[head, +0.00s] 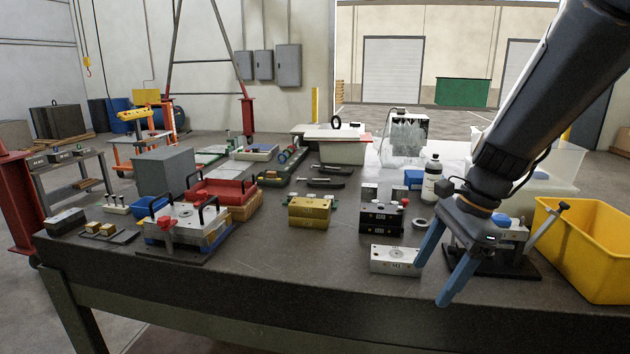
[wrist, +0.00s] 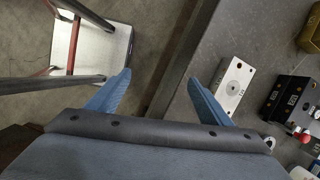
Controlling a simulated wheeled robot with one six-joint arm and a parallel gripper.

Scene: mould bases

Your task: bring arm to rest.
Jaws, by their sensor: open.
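My gripper (head: 436,272) is at the right of the head view, with its two blue fingers spread apart and nothing between them. It hangs at the front right part of the dark workbench (head: 300,265). In the wrist view my gripper (wrist: 158,88) is also open, with bare floor and the bench edge between and beyond the fingers. A silver block (head: 394,260) lies on the bench just left of the fingers in the head view. The silver block also shows in the wrist view (wrist: 235,84), right of the right finger and apart from it.
A yellow bin (head: 585,262) stands at the bench's right end. A black block (head: 381,222), a gold block (head: 309,212) and a white bottle (head: 431,180) stand behind the silver block. A plate assembly (head: 186,226) with black handles is at left. The front middle of the bench is clear.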

